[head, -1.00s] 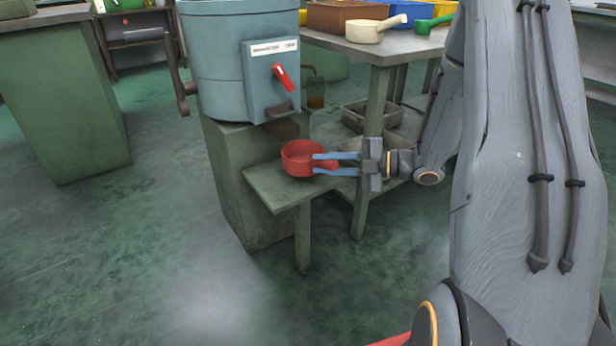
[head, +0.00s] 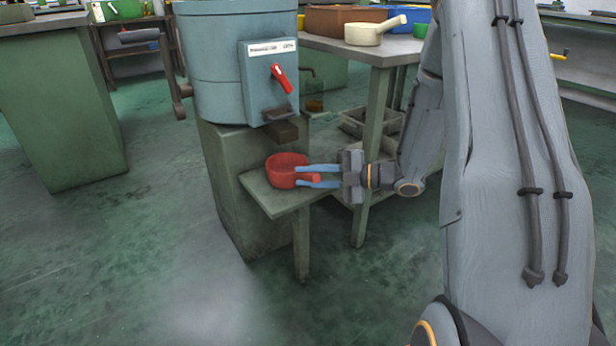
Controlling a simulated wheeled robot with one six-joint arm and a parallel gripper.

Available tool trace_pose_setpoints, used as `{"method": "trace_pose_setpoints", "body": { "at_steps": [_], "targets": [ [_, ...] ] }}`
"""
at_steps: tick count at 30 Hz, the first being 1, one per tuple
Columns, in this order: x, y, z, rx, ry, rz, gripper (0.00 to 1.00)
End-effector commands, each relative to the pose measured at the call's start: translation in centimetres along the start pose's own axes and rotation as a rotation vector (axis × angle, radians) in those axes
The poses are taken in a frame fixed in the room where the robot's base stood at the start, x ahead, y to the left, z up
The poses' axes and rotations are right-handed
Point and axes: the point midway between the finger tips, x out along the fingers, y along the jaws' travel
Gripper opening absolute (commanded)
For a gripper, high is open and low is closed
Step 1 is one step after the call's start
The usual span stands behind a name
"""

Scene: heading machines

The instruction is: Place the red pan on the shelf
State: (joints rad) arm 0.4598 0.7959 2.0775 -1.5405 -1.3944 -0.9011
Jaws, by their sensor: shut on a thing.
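The red pan (head: 284,170) is upright at the small green shelf (head: 268,200) on the front of the machine (head: 222,70). It looks to be on the shelf's surface or just above it; I cannot tell which. My gripper (head: 312,177) reaches in from the right, its two blue fingers shut on the pan's handle, which points right towards the palm. The machine's dark spout (head: 282,131) is above the pan. The shelf's back part is hidden behind the pan, and its right part behind my gripper.
A table (head: 345,46) behind holds a cream pan (head: 375,32), a brown bin (head: 340,19) and a blue bin (head: 412,18). Grey trays (head: 372,122) lie on its lower level. A red lever (head: 281,78) sits on the machine's front. The floor in front is clear.

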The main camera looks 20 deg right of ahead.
Motion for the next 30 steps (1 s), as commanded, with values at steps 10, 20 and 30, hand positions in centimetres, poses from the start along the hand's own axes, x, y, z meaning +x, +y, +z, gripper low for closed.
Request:
{"method": "trace_pose_setpoints", "body": {
  "at_steps": [10,20,30],
  "targets": [
    [0.0,-0.1,0.0,0.000,0.000,0.000,0.37],
    [-2.3,0.3,-0.1,0.002,-0.004,0.001,0.37],
    [-9.2,0.3,-0.1,0.001,-0.003,0.001,0.37]
  ]
}}
